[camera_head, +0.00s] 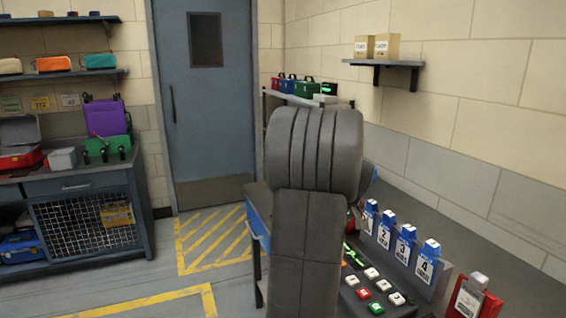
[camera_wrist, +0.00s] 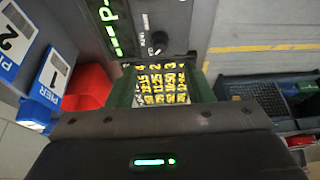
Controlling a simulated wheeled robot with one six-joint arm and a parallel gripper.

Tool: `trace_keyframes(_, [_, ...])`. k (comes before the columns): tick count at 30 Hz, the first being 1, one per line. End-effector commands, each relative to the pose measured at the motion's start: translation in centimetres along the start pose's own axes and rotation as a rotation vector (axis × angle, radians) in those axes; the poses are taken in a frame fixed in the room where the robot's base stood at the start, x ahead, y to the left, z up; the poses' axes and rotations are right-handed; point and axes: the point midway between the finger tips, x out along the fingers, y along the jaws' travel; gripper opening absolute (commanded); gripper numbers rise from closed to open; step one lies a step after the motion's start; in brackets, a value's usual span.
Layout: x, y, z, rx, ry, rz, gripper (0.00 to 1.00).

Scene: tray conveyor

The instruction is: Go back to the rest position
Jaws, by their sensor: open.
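My gripper (camera_wrist: 165,82) shows in the wrist view, its dark body with a green light strip at the bottom. Its jaws are open, and nothing is seen held between them. A dark panel with rows of yellow figures (camera_wrist: 160,86) shows in the gap, beyond the jaws; I cannot tell how far. In the head view my grey arm stands upright in the middle, over the control desk (camera_head: 440,215), and hides the gripper.
Numbered blue-and-white tags (camera_head: 404,245) stand in a row right of my arm, with coloured buttons (camera_head: 376,285) before them. A red holder (camera_head: 474,299) is at lower right. A workbench (camera_head: 85,185) stands left. Striped floor (camera_head: 215,240) before the door (camera_head: 205,110) is clear.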

Motion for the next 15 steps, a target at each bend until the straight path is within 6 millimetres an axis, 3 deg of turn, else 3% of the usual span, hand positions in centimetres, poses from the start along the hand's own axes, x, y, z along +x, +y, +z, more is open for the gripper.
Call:
trace_keyframes(8, [-5.9,0.1,0.0,0.000,0.002,0.003,0.47])
trace_keyframes(15, [-0.9,-0.1,0.1,-0.001,-0.004,-0.003,0.47])
